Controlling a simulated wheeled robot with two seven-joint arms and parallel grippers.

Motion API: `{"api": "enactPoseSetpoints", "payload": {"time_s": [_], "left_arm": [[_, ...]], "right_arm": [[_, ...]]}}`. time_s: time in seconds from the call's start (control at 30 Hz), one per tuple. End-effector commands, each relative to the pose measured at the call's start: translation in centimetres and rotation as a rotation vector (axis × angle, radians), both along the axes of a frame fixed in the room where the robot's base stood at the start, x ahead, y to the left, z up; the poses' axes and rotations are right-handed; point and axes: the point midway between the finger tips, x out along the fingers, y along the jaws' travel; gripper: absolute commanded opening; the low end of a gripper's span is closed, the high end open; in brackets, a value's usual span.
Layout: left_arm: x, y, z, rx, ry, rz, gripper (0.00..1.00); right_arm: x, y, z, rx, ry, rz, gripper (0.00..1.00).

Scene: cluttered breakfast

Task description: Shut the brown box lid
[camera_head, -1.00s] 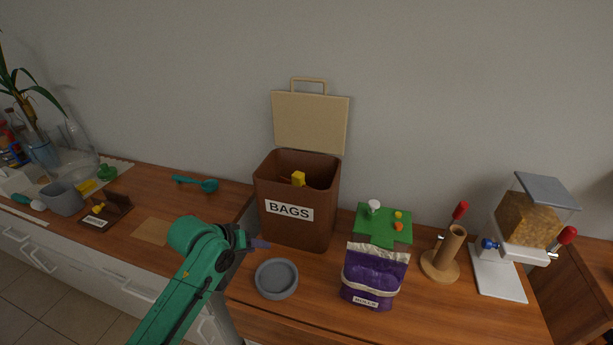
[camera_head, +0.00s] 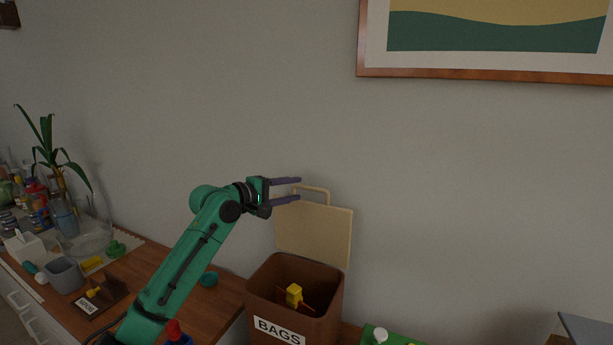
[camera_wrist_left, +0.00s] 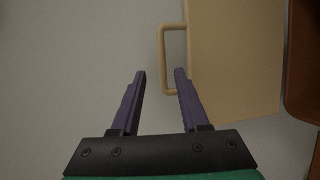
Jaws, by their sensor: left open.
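The brown box (camera_head: 264,300), labelled BAGS, stands on the counter with a yellow item (camera_head: 294,294) inside. Its tan lid (camera_head: 318,236) stands upright at the back, open, with a handle (camera_head: 326,190) on its top edge. My left gripper (camera_head: 300,190) is open and empty beside the lid's handle at upper left. In the left wrist view, the purple fingers (camera_wrist_left: 160,76) point toward the handle (camera_wrist_left: 163,60), with the right fingertip close to it and the lid (camera_wrist_left: 235,60) to the right. Whether a finger touches the handle I cannot tell. My right gripper is not in view.
A green board (camera_head: 392,338) lies right of the box. A grey cup (camera_head: 64,275), a brown holder (camera_head: 100,296) and a plant (camera_head: 56,160) stand on the left counter. A framed picture (camera_head: 480,75) hangs on the wall. The air above the box is clear.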

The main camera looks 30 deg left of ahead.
Motion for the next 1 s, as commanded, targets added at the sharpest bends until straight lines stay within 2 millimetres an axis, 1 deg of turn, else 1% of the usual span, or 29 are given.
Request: {"api": "enactPoseSetpoints", "payload": {"time_s": [0.03,0.1,0.2,0.3,0.43,0.53,0.57,0.6,0.63,0.67,1.0], "left_arm": [[1.2,-0.4,0.6,-0.008,-0.001,0.0,0.45],[2.6,-0.9,0.2,-0.004,0.0,0.0,0.45],[4.0,-1.4,-0.3,-0.004,0.0,0.001,0.45],[4.6,-1.6,-0.7,0.0,0.001,0.001,0.45],[4.7,-1.7,-0.9,0.002,0.0,0.001,0.45],[4.7,-1.7,-0.9,0.001,0.001,0.001,0.45],[4.7,-1.7,-0.9,0.001,0.001,0.001,0.33],[4.7,-1.7,-0.9,0.001,0.001,0.001,0.18],[4.7,-1.7,-0.9,0.001,0.001,0.001,0.07],[4.7,-1.7,-0.9,0.001,0.001,0.001,0.0],[4.7,-1.7,-1.0,0.001,0.003,0.0,0.0]], "right_arm": [[0.2,0.0,1.4,0.0,-0.003,0.001,0.58],[0.9,-0.2,2.1,-0.003,-0.014,0.002,0.58],[2.8,-0.5,2.8,-0.005,-0.044,0.003,0.58],[3.8,-0.6,3.0,-0.007,-0.061,0.004,0.58],[3.5,-0.6,2.8,-0.008,-0.056,0.003,0.58],[2.6,-0.7,2.7,-0.008,-0.043,0.002,0.58],[2.4,-0.7,2.7,-0.008,-0.039,0.002,0.58],[2.1,-0.7,2.7,-0.009,-0.034,0.002,0.58],[1.9,-0.8,2.7,-0.01,-0.032,0.002,0.58],[1.8,-0.8,2.7,-0.01,-0.03,0.002,0.58],[2.1,-0.9,2.7,-0.011,-0.034,0.001,0.58]]}}
